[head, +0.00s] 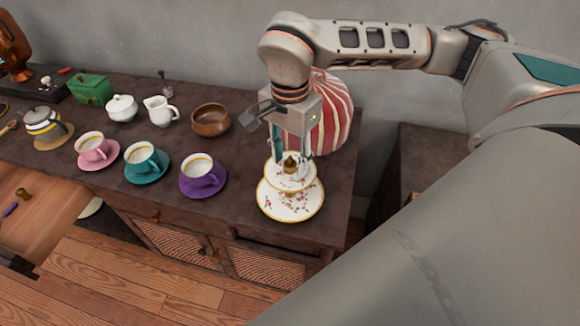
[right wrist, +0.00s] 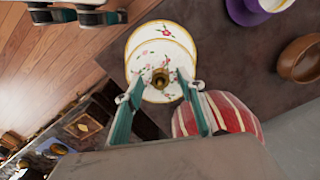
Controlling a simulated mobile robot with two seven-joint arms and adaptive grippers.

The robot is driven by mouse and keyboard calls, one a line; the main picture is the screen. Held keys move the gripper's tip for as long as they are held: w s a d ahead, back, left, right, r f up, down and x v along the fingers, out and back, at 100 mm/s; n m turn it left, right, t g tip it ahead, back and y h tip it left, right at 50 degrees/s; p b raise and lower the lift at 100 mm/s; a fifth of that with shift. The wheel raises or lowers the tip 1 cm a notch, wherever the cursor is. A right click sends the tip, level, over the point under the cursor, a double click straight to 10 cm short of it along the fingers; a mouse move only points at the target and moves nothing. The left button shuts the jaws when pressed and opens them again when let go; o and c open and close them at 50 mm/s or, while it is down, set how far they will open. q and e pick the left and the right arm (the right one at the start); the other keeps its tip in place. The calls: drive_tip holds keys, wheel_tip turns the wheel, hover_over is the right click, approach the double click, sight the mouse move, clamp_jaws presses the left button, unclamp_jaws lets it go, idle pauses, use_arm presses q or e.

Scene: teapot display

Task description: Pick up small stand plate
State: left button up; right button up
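The small stand plate (head: 280,180) is the upper tier of a white floral stand with gold trim. It sits above the large lower plate (head: 291,213) near the right end of the cabinet top. A gold knob (head: 290,162) rises from its middle. My right gripper (head: 292,157) points down over the stand. In the right wrist view its teal-lined fingers (right wrist: 160,80) are apart, one on each side of the gold knob (right wrist: 160,79), with visible gaps. I cannot tell whether the fingertips touch the plate.
A red-and-white striped object (head: 335,115) stands close behind the stand. To the left are a purple cup and saucer (head: 203,178), a teal cup (head: 145,160), a pink cup (head: 95,150) and a wooden bowl (head: 210,120). The cabinet's front edge lies just before the stand.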

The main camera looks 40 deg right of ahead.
drive_tip(key=shift+f, duration=0.3)
clamp_jaws()
drive_tip(key=shift+r, duration=0.1)
